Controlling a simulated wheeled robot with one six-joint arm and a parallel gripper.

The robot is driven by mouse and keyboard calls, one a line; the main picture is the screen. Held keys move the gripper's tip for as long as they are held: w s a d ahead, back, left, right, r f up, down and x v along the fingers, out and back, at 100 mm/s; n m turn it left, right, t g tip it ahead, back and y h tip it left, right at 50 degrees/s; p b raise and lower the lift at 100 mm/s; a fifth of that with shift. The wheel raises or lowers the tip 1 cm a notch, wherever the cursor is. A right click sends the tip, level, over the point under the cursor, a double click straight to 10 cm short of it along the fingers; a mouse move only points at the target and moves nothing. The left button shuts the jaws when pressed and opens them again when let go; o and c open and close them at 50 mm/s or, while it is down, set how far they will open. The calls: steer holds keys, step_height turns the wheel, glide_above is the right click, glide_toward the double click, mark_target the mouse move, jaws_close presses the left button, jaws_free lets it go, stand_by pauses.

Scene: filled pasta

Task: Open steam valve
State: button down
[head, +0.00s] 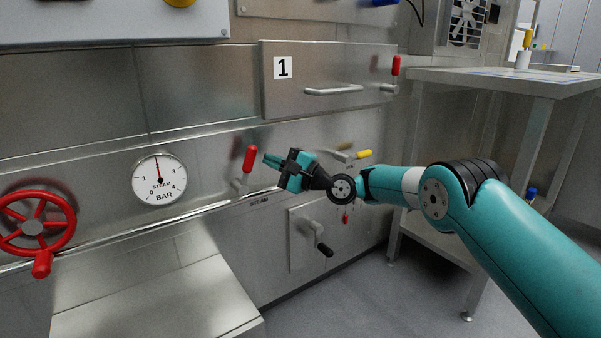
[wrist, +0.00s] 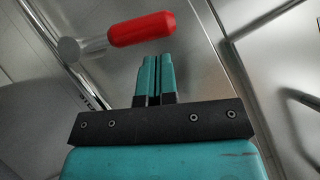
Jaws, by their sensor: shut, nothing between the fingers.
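A lever with a red handle (head: 250,158) points up from a metal stem on the steel panel.
A steam gauge (head: 159,179) reads about 2 bar. A red handwheel (head: 36,224) is at the far left. A yellow-handled lever (head: 364,154) and a black-handled valve (head: 320,244) are near my arm. A drawer-like front marked 1 (head: 330,78) is above. A steel table (head: 505,80) stands right.

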steer(key=w+p+v, duration=0.1)
steer(key=p+v, duration=0.2)
steer(key=v, duration=0.8)
steer(key=shift+d+f, duration=0.2)
steer(key=shift+d, duration=0.35)
steer(key=shift+w, duration=0.15)
